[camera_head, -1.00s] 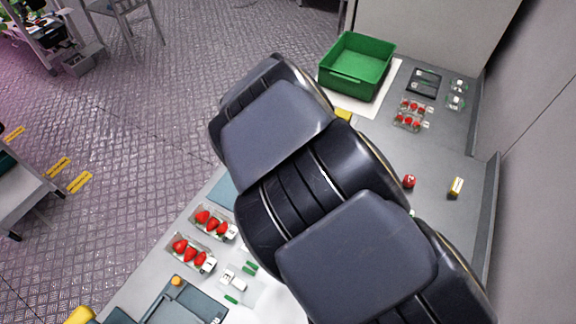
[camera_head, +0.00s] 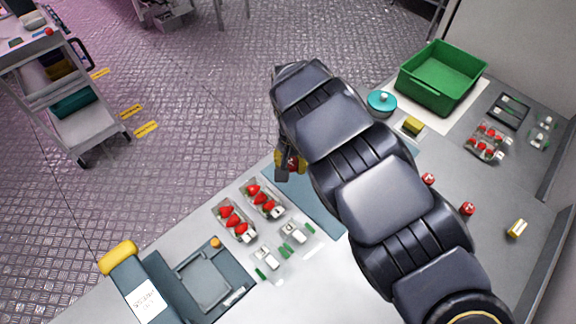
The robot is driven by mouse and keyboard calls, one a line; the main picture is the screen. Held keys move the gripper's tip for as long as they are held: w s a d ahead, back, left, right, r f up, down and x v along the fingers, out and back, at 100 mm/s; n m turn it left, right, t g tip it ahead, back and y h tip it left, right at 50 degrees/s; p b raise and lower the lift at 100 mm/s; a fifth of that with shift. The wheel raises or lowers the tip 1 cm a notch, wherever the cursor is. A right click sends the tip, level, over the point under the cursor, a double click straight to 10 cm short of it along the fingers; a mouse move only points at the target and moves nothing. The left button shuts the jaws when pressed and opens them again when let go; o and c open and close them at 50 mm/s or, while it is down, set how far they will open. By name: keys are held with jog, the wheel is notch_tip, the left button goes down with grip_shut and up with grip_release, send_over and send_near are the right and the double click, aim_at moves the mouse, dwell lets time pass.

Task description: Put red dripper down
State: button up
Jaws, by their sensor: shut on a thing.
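My gripper (camera_head: 283,174) shows at the left end of my arm, over the edge of a blue-grey mat on the counter. It is shut on a small red thing, taken to be the red dripper (camera_head: 293,163), with yellow beside it. My arm and the gripper's fingers hide most of it. I cannot tell whether it touches the mat (camera_head: 318,205).
A green bin (camera_head: 443,78), a teal round pot (camera_head: 381,102) and a yellow block (camera_head: 413,126) stand at the back. Strawberry racks (camera_head: 233,220) lie left of the mat. Two small red items (camera_head: 467,208) sit right of my arm. The mat's lower part is clear.

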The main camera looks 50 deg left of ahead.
jog(key=w+a+f, duration=0.1)
jog(key=f, duration=0.1)
jog(key=a+f, duration=0.1)
jog(key=w+a+f, duration=0.1)
jog(key=a+f, duration=0.1)
jog(key=shift+w+a+f, duration=0.1)
jog(key=shift+w+f, duration=0.2)
jog(key=shift+f, duration=0.05)
jog(key=shift+w+a+f, duration=0.15)
jog(key=shift+f, duration=1.6)
jog(key=shift+f, duration=0.15)
jog(key=o, duration=0.7)
